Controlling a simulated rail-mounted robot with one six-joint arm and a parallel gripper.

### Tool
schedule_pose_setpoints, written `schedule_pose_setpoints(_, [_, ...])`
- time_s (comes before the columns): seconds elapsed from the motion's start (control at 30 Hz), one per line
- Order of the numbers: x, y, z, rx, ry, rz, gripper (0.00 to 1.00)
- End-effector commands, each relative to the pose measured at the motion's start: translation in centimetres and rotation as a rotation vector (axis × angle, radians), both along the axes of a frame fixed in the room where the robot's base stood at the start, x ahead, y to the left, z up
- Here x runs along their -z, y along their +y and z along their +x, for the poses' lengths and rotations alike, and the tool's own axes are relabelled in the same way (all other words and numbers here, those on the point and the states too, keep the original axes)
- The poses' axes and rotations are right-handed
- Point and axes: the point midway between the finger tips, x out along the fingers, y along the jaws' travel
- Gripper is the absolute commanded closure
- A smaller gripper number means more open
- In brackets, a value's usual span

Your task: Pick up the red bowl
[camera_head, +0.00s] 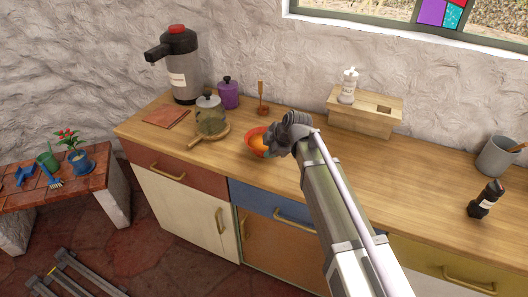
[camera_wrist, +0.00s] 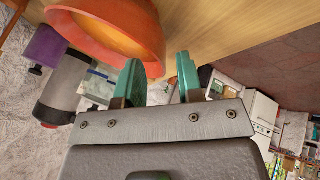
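The red bowl (camera_head: 252,138), orange-red outside with a yellowish-orange inside, sits on the wooden counter left of my arm. My gripper (camera_head: 275,141) is right at the bowl's right side and hides part of it. In the wrist view the bowl (camera_wrist: 148,28) fills the upper left. My gripper's two teal fingers (camera_wrist: 159,78) stand apart there. The left finger overlaps the bowl's rim, and the right finger is clear of the bowl, to its right. The bowl's edge shows between them. I cannot tell whether either finger touches it.
A glass jar (camera_head: 210,117) on a round wooden board stands left of the bowl, with a purple canister (camera_head: 228,94) and a large grey dispenser (camera_head: 184,72) behind. A wooden block stand (camera_head: 366,115) is at the back right. The counter (camera_head: 420,165) right of my arm is mostly clear.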

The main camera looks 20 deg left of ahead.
Motion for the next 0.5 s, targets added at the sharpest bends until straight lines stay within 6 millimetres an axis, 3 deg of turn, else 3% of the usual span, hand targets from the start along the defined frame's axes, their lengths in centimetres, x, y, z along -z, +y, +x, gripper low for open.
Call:
schedule_pose_setpoints(0.03, [2.0, 0.7, 0.3, -0.001, -0.001, 0.000, 0.66])
schedule_pose_setpoints(0.1, [2.9, 1.3, 0.6, -0.001, -0.001, 0.000, 0.66])
schedule_pose_setpoints(0.37, [2.6, 1.5, 0.6, 0.000, 0.000, -0.001, 0.67])
schedule_pose_setpoints(0.5, [2.6, 1.5, 0.6, 0.000, 0.000, -0.001, 0.80])
